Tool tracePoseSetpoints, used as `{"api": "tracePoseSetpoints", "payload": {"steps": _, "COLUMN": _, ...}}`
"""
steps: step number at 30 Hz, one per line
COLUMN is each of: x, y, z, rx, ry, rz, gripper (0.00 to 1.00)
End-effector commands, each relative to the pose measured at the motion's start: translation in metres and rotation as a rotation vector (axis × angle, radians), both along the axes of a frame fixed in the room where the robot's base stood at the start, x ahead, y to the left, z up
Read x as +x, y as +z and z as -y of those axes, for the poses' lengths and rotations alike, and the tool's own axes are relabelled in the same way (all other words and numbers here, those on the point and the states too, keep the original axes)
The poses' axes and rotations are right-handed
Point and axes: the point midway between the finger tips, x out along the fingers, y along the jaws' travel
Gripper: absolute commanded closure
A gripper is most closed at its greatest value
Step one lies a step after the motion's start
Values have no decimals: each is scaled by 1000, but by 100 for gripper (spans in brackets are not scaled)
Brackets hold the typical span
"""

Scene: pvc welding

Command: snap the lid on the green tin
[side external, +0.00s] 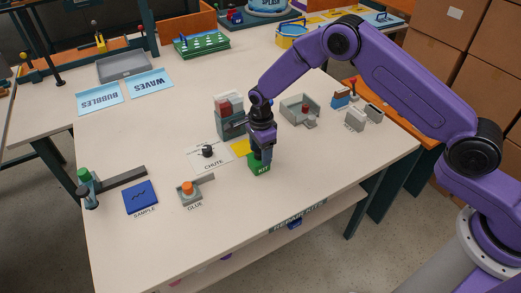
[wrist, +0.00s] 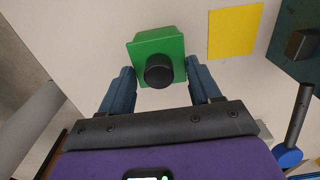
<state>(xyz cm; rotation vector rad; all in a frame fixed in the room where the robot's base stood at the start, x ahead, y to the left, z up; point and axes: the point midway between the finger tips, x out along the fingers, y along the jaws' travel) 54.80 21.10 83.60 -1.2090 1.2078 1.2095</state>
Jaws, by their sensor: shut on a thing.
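The green tin (side external: 259,170), marked KIT, stands upright on the pale bench, below my gripper (side external: 262,157). In the wrist view, a green square lid (wrist: 146,42) with a round black knob (wrist: 158,71) lies between the fingertips of my gripper (wrist: 160,73). The fingers are shut on opposite sides of the lid. The lid looks lined up over the tin, but the seam between them is hidden by my fingers, so I cannot tell whether it is fully seated.
A yellow square (side external: 240,148) lies flat just behind the tin. A grey-and-red device (side external: 230,120) stands close behind. The black-knobbed CHUTE plate (side external: 208,154) and orange-topped GLUE holder (side external: 188,191) are to the left. The bench front right of the tin is clear.

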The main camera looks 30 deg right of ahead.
Motion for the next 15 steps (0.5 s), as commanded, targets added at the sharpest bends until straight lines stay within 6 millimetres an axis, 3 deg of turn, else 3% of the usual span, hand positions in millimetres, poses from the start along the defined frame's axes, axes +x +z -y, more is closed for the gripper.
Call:
{"api": "tracePoseSetpoints", "payload": {"steps": 11, "x": 0, "y": 0, "z": 0, "rx": 0, "ry": 0, "rz": 0, "gripper": 66}}
{"api": "tracePoseSetpoints", "payload": {"steps": 12, "x": 0, "y": 0, "z": 0, "rx": 0, "ry": 0, "rz": 0, "gripper": 34}}
{"api": "tracePoseSetpoints", "payload": {"steps": 15, "x": 0, "y": 0, "z": 0, "rx": 0, "ry": 0, "rz": 0, "gripper": 8}}
